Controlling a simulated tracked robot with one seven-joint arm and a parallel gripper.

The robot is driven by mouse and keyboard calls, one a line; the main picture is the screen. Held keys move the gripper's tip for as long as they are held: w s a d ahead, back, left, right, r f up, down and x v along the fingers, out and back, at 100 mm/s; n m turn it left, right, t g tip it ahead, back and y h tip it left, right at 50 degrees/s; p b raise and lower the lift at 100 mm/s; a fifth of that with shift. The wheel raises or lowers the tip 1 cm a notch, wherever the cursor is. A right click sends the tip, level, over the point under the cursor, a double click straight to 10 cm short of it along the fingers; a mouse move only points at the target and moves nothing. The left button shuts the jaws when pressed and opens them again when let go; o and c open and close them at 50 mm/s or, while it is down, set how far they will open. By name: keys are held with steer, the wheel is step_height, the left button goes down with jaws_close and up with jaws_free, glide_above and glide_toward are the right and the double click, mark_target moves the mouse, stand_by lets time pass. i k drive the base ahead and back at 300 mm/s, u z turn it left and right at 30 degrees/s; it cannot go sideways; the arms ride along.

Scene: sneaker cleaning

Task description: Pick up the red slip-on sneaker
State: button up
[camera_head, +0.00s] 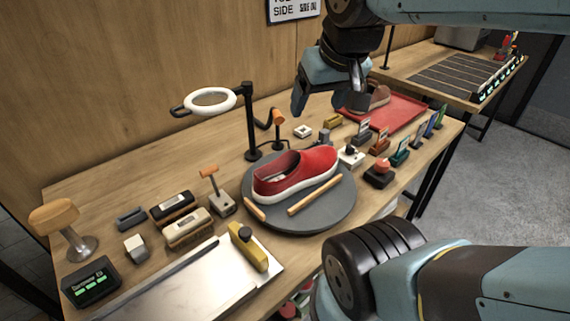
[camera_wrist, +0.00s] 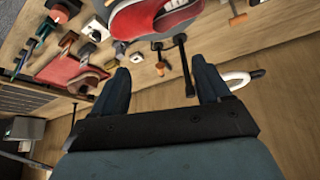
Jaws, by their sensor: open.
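The red slip-on sneaker (camera_head: 296,174) with a white sole sits upright on a round grey turntable (camera_head: 336,211) in the middle of the bench. In the wrist view the red sneaker (camera_wrist: 141,18) shows at the top, cut off by the frame edge. My gripper (camera_head: 328,107) is up and behind the sneaker, to its right in the head view, apart from it. Its two fingers also show spread and empty in the wrist view (camera_wrist: 164,82).
A black stand with a white ring lamp (camera_head: 211,101) rises behind the turntable. Two wooden sticks lie on the turntable's front (camera_head: 315,194). A brown shoe (camera_head: 374,97) is on a red mat (camera_head: 405,113) at the back right. Small tools and brushes crowd both sides. A metal plate (camera_head: 190,286) lies front left.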

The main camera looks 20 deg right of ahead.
mark_target(294, 171)
steer(key=u, duration=0.9)
steer(key=i, duration=0.1)
steer(key=z, duration=2.8)
steer(key=k, duration=0.8)
steer(key=u, duration=0.15)
